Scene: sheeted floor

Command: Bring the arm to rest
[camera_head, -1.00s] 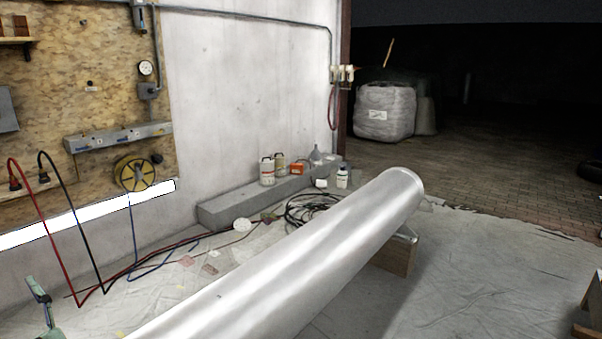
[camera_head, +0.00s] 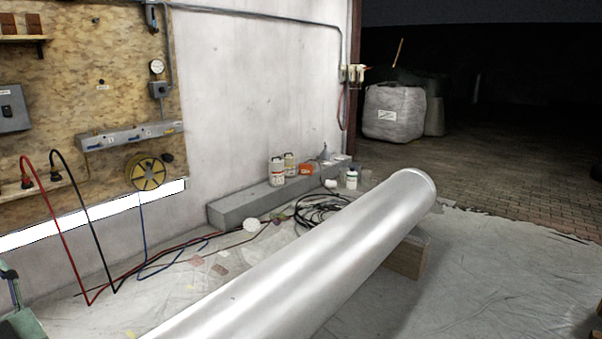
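My arm and my gripper do not show in the head view, so their pose and the gripper's opening cannot be seen. A large shiny metal pipe (camera_head: 330,255) runs from the bottom edge up to the right across the middle of the picture. Its far end rests near a wooden block (camera_head: 406,257) on the sheeted floor.
A grey ledge (camera_head: 240,207) with bottles (camera_head: 277,172) runs along the white wall. Black cables (camera_head: 318,207) and red and blue hoses lie on the floor. A green object (camera_head: 12,300) is cut off at lower left. Sheeted floor (camera_head: 480,270) right of the pipe is clear.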

